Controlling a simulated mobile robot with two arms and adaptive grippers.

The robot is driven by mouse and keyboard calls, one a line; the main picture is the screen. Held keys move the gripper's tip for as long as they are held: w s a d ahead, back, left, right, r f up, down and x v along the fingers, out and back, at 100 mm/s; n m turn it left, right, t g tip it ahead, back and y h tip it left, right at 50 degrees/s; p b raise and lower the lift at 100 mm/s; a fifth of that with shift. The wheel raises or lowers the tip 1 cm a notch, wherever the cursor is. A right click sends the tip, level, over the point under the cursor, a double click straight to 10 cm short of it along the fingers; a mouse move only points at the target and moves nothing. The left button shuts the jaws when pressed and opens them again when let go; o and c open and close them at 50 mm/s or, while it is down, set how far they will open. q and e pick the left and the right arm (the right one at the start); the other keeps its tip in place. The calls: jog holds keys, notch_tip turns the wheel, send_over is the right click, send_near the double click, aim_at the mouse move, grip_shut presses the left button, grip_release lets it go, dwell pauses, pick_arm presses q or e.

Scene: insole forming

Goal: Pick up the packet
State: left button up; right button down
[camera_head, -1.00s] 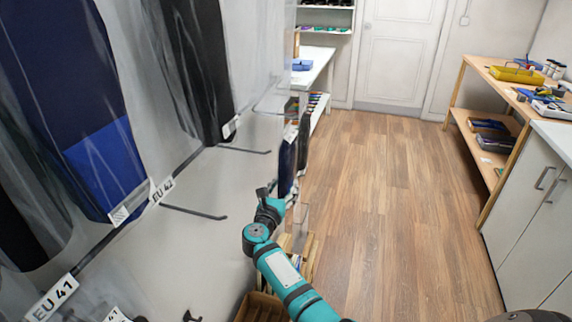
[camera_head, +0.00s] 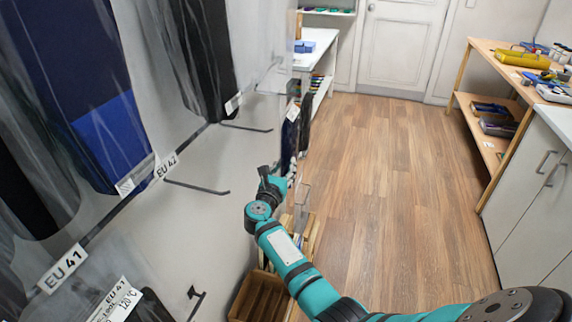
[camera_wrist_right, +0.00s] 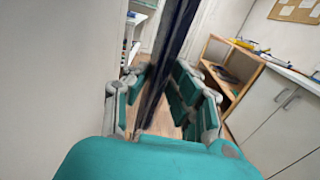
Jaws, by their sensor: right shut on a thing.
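My right gripper (camera_head: 280,182) is beside the far end of the wall rack in the head view. In the right wrist view (camera_wrist_right: 158,88) its teal fingers are closed around a dark blue packet (camera_wrist_right: 172,50), seen nearly edge-on. In the head view this packet (camera_head: 289,138) is upright, with a white label at its top. Its lower part is partly hidden by the gripper. Other clear packets with dark insoles hang at the left, a blue one (camera_head: 112,145) among them. My left gripper is not in view.
The grey rack panel (camera_head: 190,235) with bare hooks (camera_head: 196,187) stands close to the left of my right arm. A wooden crate (camera_head: 262,296) is below the arm. A wooden workbench (camera_head: 487,97) with tools stands at the right. The floor (camera_head: 370,180) between is clear.

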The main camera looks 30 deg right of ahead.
jog(key=s+d+r, duration=0.1)
jog(key=s+d, duration=1)
jog(key=s, duration=0.2)
jog(key=shift+s+d, duration=0.35)
jog(key=shift+s, duration=0.05)
jog(key=shift+r, duration=0.15)
